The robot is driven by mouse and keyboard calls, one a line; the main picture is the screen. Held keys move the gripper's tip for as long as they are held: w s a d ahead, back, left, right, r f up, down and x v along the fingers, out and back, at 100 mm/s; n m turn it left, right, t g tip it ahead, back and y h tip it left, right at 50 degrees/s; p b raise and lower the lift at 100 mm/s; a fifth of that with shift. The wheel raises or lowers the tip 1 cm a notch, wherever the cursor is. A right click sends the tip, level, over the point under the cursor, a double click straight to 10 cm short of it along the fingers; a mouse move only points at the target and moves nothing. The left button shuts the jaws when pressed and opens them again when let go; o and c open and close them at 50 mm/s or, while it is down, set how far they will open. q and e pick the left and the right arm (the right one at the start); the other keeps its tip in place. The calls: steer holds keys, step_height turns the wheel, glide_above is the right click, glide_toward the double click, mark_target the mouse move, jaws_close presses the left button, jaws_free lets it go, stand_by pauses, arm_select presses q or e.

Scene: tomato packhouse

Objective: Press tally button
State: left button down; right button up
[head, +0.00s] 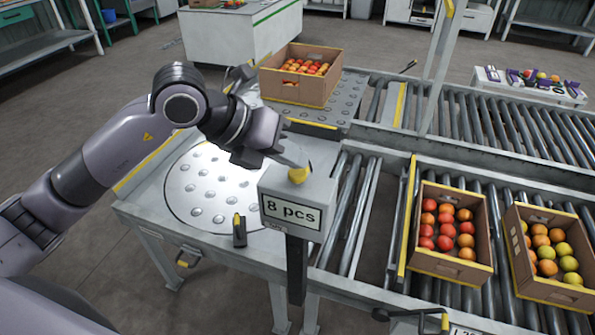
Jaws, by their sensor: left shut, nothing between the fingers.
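The tally box (276,187) is a grey box on a post with a display plate (291,213) reading "8 pcs". A yellow tally button (299,175) sits on its top. My left gripper (297,162) comes in from the left and is shut and empty. Its fingertips are at the button, overlapping its upper edge in the head view; I cannot tell whether they touch it or are just above it. My right gripper is out of view.
A cardboard box of tomatoes (300,90) stands on the ball-transfer plate behind. Two more tomato boxes (452,264) (557,290) stand on the roller conveyor (350,215) at right. A round turntable (190,206) lies left of the tally box, empty. Floor is clear at left.

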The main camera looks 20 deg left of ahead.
mark_target(292, 173)
arm_select(q)
steer(key=shift+f+b, duration=0.6)
stand_by(0.6)
steer(key=shift+r, duration=0.1)
steer(key=shift+r+p, duration=0.7)
steer(key=shift+r, duration=0.2)
steer(key=shift+r+p, duration=1.75)
steer(key=shift+r, duration=0.85)
steer(key=shift+f, duration=0.1)
